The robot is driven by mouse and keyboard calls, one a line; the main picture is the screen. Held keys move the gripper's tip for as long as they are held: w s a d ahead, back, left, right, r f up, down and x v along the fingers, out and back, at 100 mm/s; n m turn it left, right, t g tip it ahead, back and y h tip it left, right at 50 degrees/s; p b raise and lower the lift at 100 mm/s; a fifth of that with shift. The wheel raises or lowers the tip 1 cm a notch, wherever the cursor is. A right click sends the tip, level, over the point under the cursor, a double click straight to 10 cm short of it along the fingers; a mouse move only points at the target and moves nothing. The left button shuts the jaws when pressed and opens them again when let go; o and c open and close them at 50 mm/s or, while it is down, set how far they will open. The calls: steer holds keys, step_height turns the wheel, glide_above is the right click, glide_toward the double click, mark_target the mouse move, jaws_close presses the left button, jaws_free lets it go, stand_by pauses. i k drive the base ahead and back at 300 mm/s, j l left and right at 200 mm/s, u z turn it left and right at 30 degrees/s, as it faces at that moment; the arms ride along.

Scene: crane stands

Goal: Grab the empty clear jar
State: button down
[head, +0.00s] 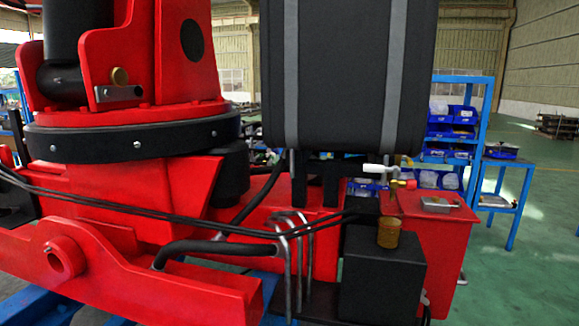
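I cannot make out a clear jar in the head view. A small amber-brown cylinder (390,233) stands on a black box (383,278) at the lower right; it does not look clear. A small silver, box-like item (437,204) lies on top of a red tank-like box (433,240) to its right. My gripper is not in view.
Large red crane machinery (110,220) fills the left, with black hoses and bent metal pipes. A big black padded block (345,75) hangs over the middle. A blue rack (484,110) with blue bins and a blue side table (505,170) stand behind. Green floor (535,270) is clear at right.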

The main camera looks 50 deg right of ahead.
mark_target(389, 228)
steer(key=l+z, duration=0.1)
steer(key=z, duration=1.15)
steer(key=i+j, duration=0.05)
